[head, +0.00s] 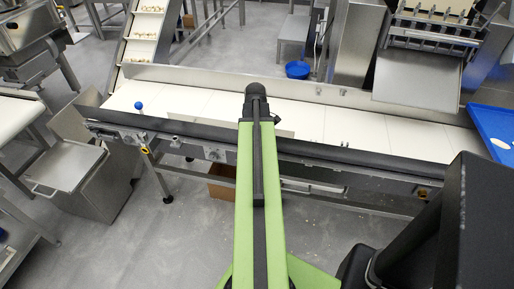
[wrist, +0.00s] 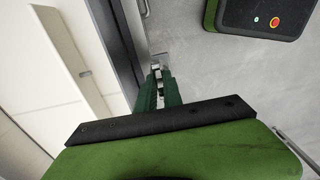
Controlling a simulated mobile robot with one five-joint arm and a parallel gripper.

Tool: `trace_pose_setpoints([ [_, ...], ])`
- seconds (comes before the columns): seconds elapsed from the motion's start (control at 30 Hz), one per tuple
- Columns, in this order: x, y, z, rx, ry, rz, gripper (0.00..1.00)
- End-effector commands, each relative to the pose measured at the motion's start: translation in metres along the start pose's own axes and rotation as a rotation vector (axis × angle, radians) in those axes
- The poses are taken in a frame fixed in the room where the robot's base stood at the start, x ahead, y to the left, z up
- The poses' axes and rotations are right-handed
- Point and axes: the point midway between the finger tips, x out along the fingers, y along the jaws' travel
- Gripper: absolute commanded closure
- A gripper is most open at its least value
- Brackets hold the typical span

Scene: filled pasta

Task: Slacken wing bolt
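My gripper (wrist: 160,92) has dark green fingers, seen small beyond the black and green wrist body in the wrist view. A small grey metal part (wrist: 158,74), perhaps the wing bolt, shows at the fingertips beside the conveyor's dark side rail. The fingers lie close together around or just behind it; I cannot tell whether they grip it. A metal bracket (wrist: 159,60) sits just beyond. In the head view my green arm reaches to the front side of the conveyor (head: 190,102), and the fingers and bolt are hidden behind it.
A blue tray (head: 494,130) is at the right. A cardboard box (head: 221,182) lies under the conveyor. A metal cart (head: 80,180) stands left. Grey floor in front is partly clear.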

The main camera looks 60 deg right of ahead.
Motion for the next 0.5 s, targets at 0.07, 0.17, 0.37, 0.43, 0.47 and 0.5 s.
trace_pose_setpoints([
  [0.07, 0.0, 0.0, -0.0001, 0.0, 0.0, 0.0, 1.0],
  [0.17, 0.0, 0.0, -0.0002, 0.0, 0.0, 0.0, 1.0],
  [0.37, 0.0, 0.0, -0.0002, -0.015, 0.0, 0.0, 1.0],
  [0.43, -0.0002, 0.0, -0.0002, -0.091, 0.0, 0.0, 1.0],
  [0.47, -0.0002, -0.0001, -0.0002, -0.145, 0.0, 0.0, 1.0],
  [0.5, -0.0004, -0.0001, -0.0002, -0.23, 0.0, 0.0, 1.0],
])
